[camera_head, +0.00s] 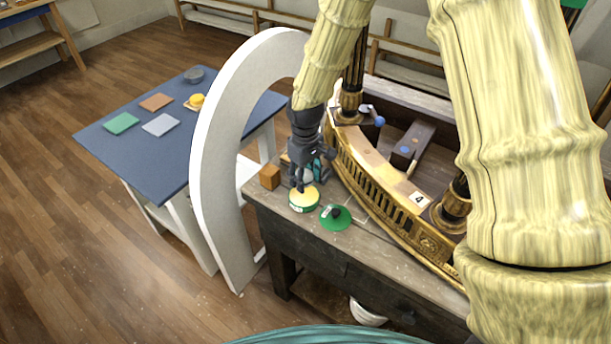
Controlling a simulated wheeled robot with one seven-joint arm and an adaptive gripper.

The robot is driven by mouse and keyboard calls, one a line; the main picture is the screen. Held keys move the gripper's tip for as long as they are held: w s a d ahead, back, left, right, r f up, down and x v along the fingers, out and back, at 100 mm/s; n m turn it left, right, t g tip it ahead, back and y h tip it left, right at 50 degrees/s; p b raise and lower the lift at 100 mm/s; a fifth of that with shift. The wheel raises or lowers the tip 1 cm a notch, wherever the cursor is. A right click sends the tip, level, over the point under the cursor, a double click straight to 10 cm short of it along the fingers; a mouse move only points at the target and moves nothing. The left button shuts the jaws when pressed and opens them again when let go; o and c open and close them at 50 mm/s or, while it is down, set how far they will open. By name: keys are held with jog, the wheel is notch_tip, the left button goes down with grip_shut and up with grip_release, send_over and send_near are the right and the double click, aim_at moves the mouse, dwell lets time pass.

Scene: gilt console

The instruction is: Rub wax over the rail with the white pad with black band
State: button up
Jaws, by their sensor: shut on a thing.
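My gripper (303,180) points down at the near left end of the wooden bench, right over an open round tin (303,206) with pale yellow wax and a green and white side. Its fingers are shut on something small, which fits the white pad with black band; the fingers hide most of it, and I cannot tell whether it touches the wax. The tin's green lid (335,217) with a dark knob lies just right of the tin. The rail (378,196) is the curved, pierced gilt front of the console piece, right of my gripper and apart from it.
An orange-brown block (270,177) stands left of the tin. A white arch (215,150) rises between the bench (285,222) and a blue table (150,160) with coloured pads.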

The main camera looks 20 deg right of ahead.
aim_at(305, 196)
jog(key=shift+w+f+b, duration=0.1)
jog(key=shift+f+b, duration=1.6)
jog(key=shift+f, duration=0.75)
jog(key=shift+f, duration=0.55)
dwell(1.0)
jog(key=shift+r, duration=0.1)
jog(key=shift+r+p, duration=2.65)
jog(key=shift+r, duration=0.8)
